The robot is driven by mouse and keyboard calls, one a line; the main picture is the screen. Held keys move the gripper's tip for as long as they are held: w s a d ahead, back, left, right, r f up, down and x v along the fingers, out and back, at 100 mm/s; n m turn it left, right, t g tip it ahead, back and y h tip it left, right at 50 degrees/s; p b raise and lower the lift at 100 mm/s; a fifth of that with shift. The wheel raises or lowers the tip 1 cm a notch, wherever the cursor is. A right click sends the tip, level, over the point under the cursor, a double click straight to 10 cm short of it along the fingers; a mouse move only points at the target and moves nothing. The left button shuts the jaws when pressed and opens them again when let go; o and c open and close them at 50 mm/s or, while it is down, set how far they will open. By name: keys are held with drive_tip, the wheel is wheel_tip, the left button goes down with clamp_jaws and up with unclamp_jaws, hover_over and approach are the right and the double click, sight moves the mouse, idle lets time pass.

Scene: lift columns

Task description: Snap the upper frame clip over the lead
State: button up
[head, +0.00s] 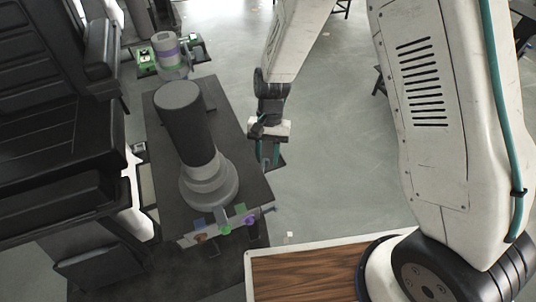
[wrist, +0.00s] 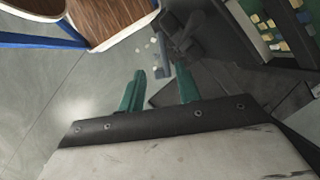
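My gripper (head: 268,160) is beside the right edge of the dark platform, right of the lift column. In the wrist view its two teal fingers (wrist: 160,86) stand apart with nothing visible between them. The lift column (head: 184,125) has a dark upper part and a pale stepped foot, and stands upright on the dark platform (head: 165,185). I cannot make out which parts are the upper frame clip and the lead.
A black seat (head: 60,140) fills the left. A second, shorter column (head: 168,55) with green parts stands behind. A wood-topped deck (head: 300,275) lies at the bottom. Grey floor (head: 330,150) is open to the right of my gripper.

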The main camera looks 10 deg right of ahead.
drive_tip(key=shift+f, duration=0.2)
clamp_jaws()
drive_tip(key=shift+w+a+n+h, duration=0.1)
drive_tip(key=shift+a+n+h, duration=0.25)
drive_tip(key=shift+n, duration=0.55)
unclamp_jaws()
drive_tip(key=shift+r, duration=0.1)
drive_tip(key=v, duration=0.7)
drive_tip(key=shift+w+r, duration=0.2)
drive_tip(key=shift+r, duration=0.1)
